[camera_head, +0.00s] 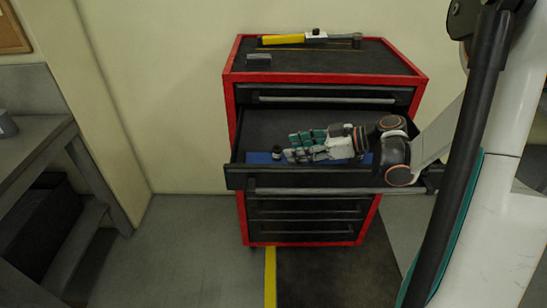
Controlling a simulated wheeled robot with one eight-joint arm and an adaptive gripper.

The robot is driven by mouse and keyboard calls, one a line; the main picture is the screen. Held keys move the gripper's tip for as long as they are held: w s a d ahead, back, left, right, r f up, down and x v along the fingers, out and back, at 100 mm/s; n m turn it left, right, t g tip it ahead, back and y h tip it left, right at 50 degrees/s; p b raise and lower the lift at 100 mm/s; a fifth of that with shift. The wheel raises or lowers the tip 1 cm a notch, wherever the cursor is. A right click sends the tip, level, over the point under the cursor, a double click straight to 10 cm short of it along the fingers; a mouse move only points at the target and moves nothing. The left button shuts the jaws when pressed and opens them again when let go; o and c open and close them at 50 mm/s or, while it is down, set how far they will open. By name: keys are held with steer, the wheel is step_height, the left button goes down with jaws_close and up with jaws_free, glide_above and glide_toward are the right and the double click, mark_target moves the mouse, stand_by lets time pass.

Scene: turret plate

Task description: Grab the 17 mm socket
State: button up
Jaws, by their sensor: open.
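A small dark cylinder (276,153), which looks like a socket, stands on the blue mat (258,157) in the open drawer (290,180). I cannot read any size, so I cannot tell which is the 17 mm socket. My gripper (290,148) reaches into the drawer from the right, with teal and grey fingers pointing left. It is open, with its fingertips just right of the small cylinder; contact cannot be told. My gripper and wrist hide much of the mat.
The red and black tool cabinet (233,95) has a yellow-handled tool (285,39) and a small dark block (258,59) on top. The drawer's walls surround my gripper. A grey workbench (35,140) stands at the left. The floor between them is clear.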

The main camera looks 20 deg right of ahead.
mark_target(281, 148)
steer(key=x, duration=0.1)
steer(key=b+x, duration=0.1)
steer(key=x, duration=0.3)
steer(key=shift+w+r+b, duration=0.2)
steer(key=shift+r+b, duration=0.05)
steer(key=shift+b, duration=0.15)
jaws_close()
